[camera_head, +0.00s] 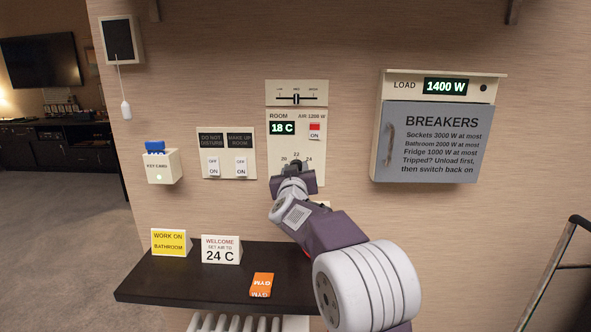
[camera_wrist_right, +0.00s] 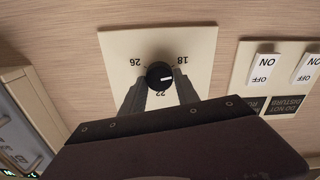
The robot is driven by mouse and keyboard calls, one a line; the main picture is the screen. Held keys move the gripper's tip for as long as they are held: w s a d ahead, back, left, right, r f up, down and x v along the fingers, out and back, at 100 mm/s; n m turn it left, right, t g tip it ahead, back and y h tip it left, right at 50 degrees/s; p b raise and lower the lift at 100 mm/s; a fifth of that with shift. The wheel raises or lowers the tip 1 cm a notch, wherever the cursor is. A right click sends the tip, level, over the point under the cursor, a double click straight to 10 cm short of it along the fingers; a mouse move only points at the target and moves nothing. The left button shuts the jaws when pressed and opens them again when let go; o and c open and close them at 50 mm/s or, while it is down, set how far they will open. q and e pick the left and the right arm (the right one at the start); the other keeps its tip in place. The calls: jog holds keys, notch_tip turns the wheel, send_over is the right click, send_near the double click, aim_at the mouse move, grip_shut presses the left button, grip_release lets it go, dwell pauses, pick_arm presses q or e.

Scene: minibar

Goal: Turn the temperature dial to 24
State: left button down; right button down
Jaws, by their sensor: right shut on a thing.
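The black round temperature dial (camera_wrist_right: 159,76) shows in the right wrist view, on a pale panel with numbers around it. The dial's white mark points right in that picture, towards the 18 side. My right gripper (camera_wrist_right: 158,92) has one finger on each side of the dial and is shut on it. In the head view my right arm hides most of the dial. The room display (camera_head: 283,128) above it reads 18 C. My left gripper is in neither view.
Light switches (camera_head: 227,165) and a key card holder (camera_head: 162,167) are left of the panel, the breaker box (camera_head: 430,140) right.

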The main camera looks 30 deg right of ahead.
jog(key=shift+d+f+m+b, duration=0.15)
jog(key=shift+m+b, duration=1.3)
jog(key=shift+m, duration=3.85)
jog(key=shift+a+f+m+b, duration=0.15)
jog(key=shift+m+b, duration=1.3)
jog(key=shift+m, duration=3.85)
jog(key=shift+d+f+m+b, duration=0.15)
jog(key=shift+m+b, duration=1.3)
jog(key=shift+m, duration=3.85)
jog(key=c, duration=0.9)
grip_release()
jog(key=shift+c, duration=0.2)
